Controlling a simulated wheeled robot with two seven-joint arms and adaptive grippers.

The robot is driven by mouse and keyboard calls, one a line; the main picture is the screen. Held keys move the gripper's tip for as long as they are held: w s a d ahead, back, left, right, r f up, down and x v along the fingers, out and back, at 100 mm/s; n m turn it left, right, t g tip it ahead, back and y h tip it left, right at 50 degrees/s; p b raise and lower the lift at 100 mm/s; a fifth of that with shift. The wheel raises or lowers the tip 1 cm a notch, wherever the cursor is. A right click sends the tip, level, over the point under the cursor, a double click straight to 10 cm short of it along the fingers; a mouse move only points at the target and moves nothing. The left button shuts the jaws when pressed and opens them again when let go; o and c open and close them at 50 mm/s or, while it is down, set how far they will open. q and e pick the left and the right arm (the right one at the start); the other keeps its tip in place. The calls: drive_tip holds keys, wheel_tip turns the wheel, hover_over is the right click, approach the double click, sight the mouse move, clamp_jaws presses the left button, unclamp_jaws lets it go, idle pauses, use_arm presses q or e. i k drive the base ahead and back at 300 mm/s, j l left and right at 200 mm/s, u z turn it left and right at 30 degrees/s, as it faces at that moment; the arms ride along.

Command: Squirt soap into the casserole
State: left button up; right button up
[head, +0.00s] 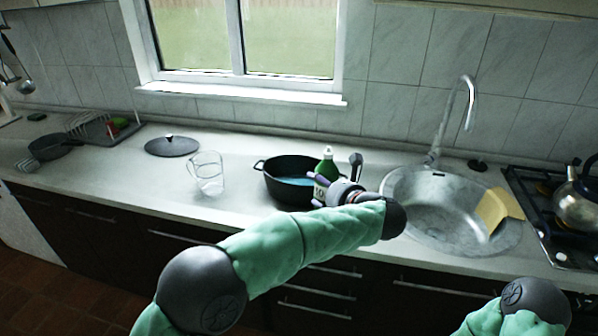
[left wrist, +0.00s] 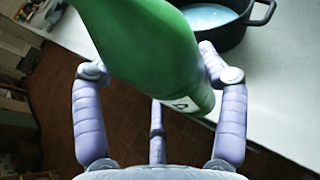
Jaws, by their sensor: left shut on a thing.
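The black casserole (head: 283,191) stands open on the counter in front of the window, with bluish liquid inside; part of it shows at the upper right of the left wrist view (left wrist: 234,35). A green soap bottle (head: 327,168) with a white cap is held by my left gripper (head: 335,189), beside the casserole's right side. In the left wrist view the bottle (left wrist: 150,50) fills the space between the fingers, which press on both its sides. The bottle looks close to upright in the head view. Its nozzle is out of the left wrist view. My right gripper is not in view.
A clear glass jug (head: 206,174) and a black lid (head: 172,146) stand left of the casserole. The round sink (head: 420,215) with a yellow cloth (head: 494,209) is on the right. A kettle (head: 577,203) sits on the stove. The counter's front strip is clear.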

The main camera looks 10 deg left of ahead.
sight(287, 181)
drive_tip(key=i+j, duration=0.35)
drive_tip(key=j, duration=0.15)
drive_tip(key=i+j, duration=0.35)
drive_tip(key=j, duration=0.2)
